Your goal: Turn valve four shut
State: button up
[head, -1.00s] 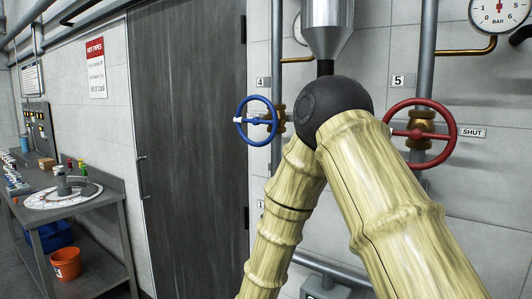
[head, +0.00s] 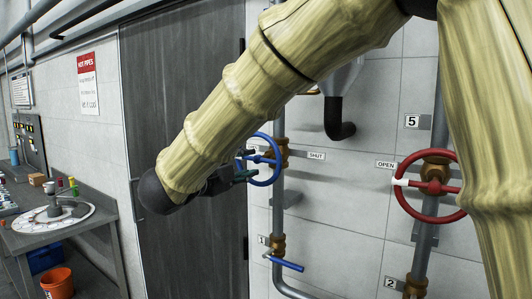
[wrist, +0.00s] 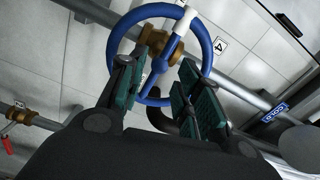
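Valve four has a blue handwheel (head: 277,165) on a brass body, on a vertical pipe on the wall. A SHUT plate (head: 316,156) is to its right. In the wrist view the blue wheel (wrist: 112,42) is just beyond my fingers, beside the 4 tag (wrist: 219,46). A white mark shows on its rim there, at the top. My gripper (wrist: 158,95) is open, its green-padded fingers on either side of the near part of the wheel. I cannot tell whether they touch it. In the head view my gripper (head: 243,174) reaches the wheel's left side and partly hides it.
Valve five's red handwheel (head: 431,212) is to the right, near an OPEN plate (head: 386,164). Below are a blue lever (head: 287,264) and valve two's brass body (head: 416,285). A dark door (head: 180,80), a workbench (head: 100,215) and an orange bucket (head: 57,283) are at left.

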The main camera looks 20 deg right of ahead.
aim_at(271, 155)
jog(key=p+x, duration=0.4)
jog(key=x, duration=0.6)
jog(key=shift+s+d+r+p, duration=0.1)
jog(key=shift+r+p, duration=0.05)
jog(key=shift+p, duration=0.25)
jog(key=shift+w+d, duration=0.3)
grip_shut()
